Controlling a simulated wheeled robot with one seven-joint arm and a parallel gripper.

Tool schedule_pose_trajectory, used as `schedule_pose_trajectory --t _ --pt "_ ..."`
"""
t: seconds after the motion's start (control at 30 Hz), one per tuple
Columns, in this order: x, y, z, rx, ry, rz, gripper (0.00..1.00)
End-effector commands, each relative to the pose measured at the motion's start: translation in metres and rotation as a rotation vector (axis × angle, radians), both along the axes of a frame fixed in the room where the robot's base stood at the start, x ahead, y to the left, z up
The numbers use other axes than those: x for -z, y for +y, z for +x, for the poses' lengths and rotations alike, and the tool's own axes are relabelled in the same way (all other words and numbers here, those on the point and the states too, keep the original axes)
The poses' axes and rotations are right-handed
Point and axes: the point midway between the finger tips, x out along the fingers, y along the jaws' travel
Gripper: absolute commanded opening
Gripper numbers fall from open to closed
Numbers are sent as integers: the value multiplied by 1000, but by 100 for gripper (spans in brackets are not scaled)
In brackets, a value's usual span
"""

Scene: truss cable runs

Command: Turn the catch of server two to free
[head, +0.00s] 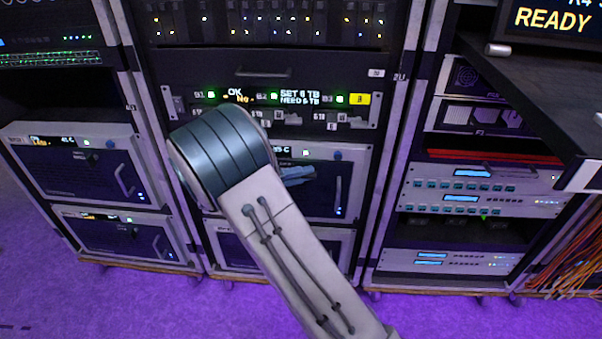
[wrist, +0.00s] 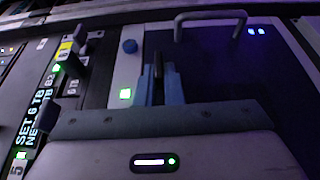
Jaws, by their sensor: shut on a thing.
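A server with a dark front (head: 325,190) sits in the middle rack, below the lit panel; I cannot read a number on it. My gripper (head: 298,174) is at this front, partly hidden behind my arm. In the wrist view, my gripper's blue fingers (wrist: 160,84) are shut on a narrow dark upright piece (wrist: 158,65), which looks like the catch. Most of the catch is hidden between the fingers, so its exact angle is hard to tell.
The server's bar handle (wrist: 210,22) stands out near the fingers. Above the server, a panel (head: 290,98) reads "SET 6 TB" and has a yellow tag. More servers stand in the left rack (head: 85,165). A dark shelf (head: 540,90) juts out at right.

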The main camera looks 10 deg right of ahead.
Motion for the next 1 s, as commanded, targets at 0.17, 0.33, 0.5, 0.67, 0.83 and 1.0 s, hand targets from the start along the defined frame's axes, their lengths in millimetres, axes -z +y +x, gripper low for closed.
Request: schedule_pose_trajectory --t 0.17,0.33,0.5,0.67,0.83,1.0 --pt "0 0 0 0 1 -2 0" --pt "0 0 0 0 1 -2 19" --pt "0 0 0 0 1 -1 29" --pt "0 0 0 0 1 -1 29" --pt "-1 16 0 -4 0 0 29" --pt "-2 52 -3 -5 1 -1 29"
